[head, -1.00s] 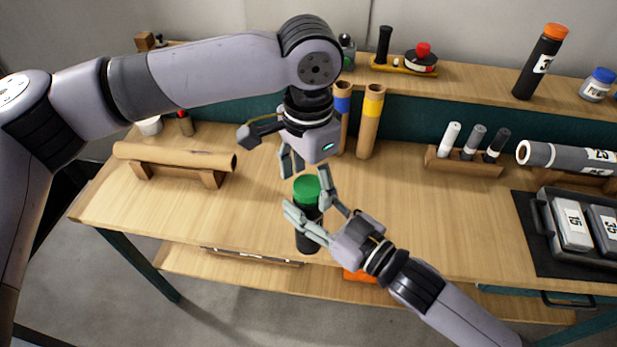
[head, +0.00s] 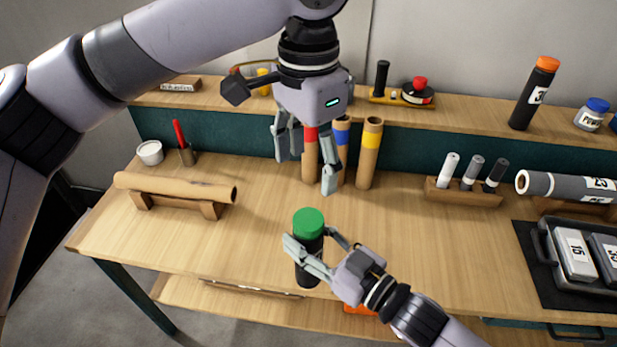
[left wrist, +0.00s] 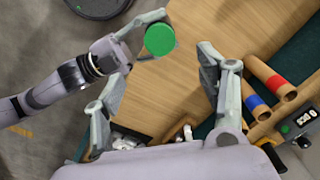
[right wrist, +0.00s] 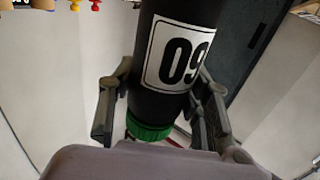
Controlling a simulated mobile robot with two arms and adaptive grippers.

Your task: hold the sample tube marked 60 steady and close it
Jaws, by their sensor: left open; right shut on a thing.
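The sample tube (head: 308,270) is black with a green cap (head: 308,222) on its top end, and stands upright in the air by the bench's front edge. My right gripper (head: 315,252) is shut around its upper body, below the cap. In the right wrist view, the tube (right wrist: 185,20) shows a white label whose digits read 60 upside down, and the cap (right wrist: 150,130) sits against the tube's end. My left gripper (head: 303,168) is open and empty, above and behind the cap. The left wrist view shows the cap (left wrist: 160,40) from above, apart from the open fingers.
A cardboard roll on a wooden cradle (head: 175,190) lies at the left. Upright rolls with coloured bands (head: 368,150) stand behind my left gripper. A rack of small tubes (head: 465,192) and a tray (head: 548,250) are at the right. The bench's middle is clear.

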